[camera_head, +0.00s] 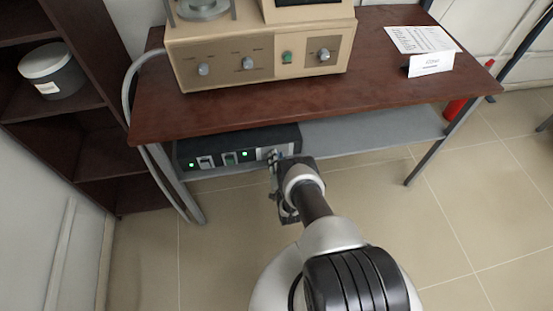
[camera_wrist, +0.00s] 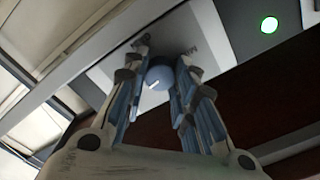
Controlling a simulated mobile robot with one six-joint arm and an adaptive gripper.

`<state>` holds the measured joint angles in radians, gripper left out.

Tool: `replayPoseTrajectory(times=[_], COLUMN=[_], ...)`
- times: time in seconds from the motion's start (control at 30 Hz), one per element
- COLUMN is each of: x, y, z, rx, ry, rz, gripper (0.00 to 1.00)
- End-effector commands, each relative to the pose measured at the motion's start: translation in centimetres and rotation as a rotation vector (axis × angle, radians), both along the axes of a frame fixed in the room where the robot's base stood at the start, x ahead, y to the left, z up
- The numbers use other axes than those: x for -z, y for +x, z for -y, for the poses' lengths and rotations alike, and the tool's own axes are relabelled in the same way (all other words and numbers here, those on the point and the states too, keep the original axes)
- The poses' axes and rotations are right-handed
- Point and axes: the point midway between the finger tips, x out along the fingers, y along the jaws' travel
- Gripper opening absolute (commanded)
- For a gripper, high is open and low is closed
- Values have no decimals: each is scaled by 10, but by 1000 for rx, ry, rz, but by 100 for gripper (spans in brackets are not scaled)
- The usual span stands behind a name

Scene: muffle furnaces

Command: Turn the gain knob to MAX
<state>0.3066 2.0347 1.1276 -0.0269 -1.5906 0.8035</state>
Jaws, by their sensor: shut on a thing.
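A round blue-grey knob (camera_wrist: 158,78) with a short white mark sits on a light panel (camera_wrist: 222,40) in the wrist view. Small lettering shows on the panel beside it, partly covered and hard to read. My gripper (camera_wrist: 160,72) is shut on the knob, one finger on each side. In the head view, my gripper (camera_head: 273,160) reaches the right end of a black control box (camera_head: 215,142), and hides the knob there. The box has green lights and switches on its front, and stands on the grey shelf below the tabletop.
The brown tabletop (camera_head: 400,94) overhangs the box closely. A beige instrument (camera_head: 262,55) with several knobs stands on it. The grey shelf (camera_head: 370,132) is clear to the right of the box. A dark shelf unit (camera_head: 85,110) stands at the left.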

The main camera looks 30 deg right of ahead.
Motion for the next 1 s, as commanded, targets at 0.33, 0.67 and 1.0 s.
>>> replayPoseTrajectory(times=[0.33,0.67,1.0], x=[-3,-3,-3], y=[2,3,3], z=[1,1,1], rx=[0,0,0], ry=[150,184,183], rz=[51,61,61], gripper=[1,1,30])
